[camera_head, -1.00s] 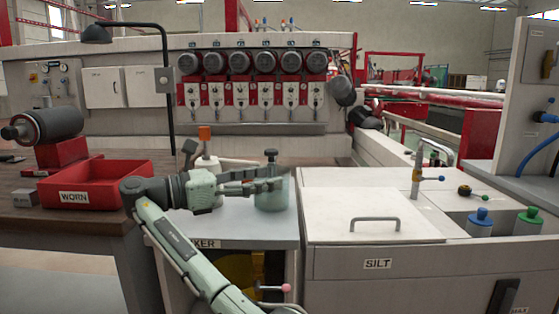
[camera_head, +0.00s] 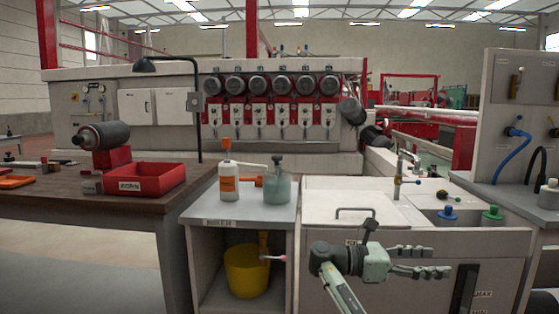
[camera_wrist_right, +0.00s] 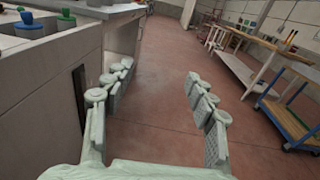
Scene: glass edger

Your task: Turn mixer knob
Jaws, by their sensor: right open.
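A bench (camera_head: 205,215) with a small label, partly readable as MIXER in the earlier frame, stands left of centre in the head view. A lever with a pink ball end (camera_head: 279,258) sticks out at its open front, right of a yellow bucket (camera_head: 243,275). I cannot tell whether this is the mixer knob. My right gripper (camera_head: 425,262) is open and empty in front of the white cabinet, right of and apart from that lever. In the right wrist view its two fingers (camera_wrist_right: 160,75) are spread over bare floor. My left gripper is not in view.
A white-and-orange bottle (camera_head: 229,182) and a greenish jar (camera_head: 277,187) stand on the bench. A red bin (camera_head: 145,180) sits on the left table. Blue-capped (camera_head: 447,213) and green-capped (camera_head: 491,213) containers sit in the white cabinet top (camera_head: 350,205). The right wrist view shows open floor (camera_wrist_right: 165,45).

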